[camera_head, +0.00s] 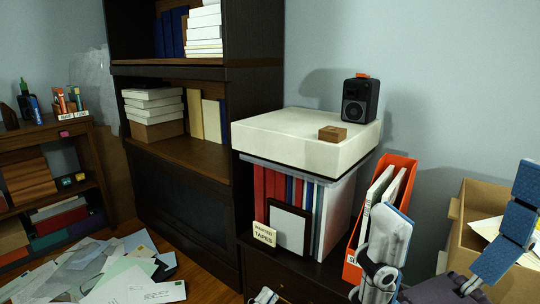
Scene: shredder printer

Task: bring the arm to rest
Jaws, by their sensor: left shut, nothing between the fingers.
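My left gripper (265,296) shows only as a small pale piece at the bottom edge, left of centre. It is shut and empty, in front of the low dark cabinet, apart from the things on it. Most of it is cut off by the frame. White and blue links of my arms (387,238) rise at the bottom right, in front of the orange file holder. Another blue link (508,232) stands at the far right, in front of the cardboard box. My right gripper cannot be made out.
A white box-shaped machine (290,140) carries a black speaker (360,100) and a small wooden block (332,134). Below stand binders, a frame and a "TAPES" sign (264,234). An orange file holder (400,163) and open cardboard box (455,220) are close right. Papers (120,270) litter the left floor.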

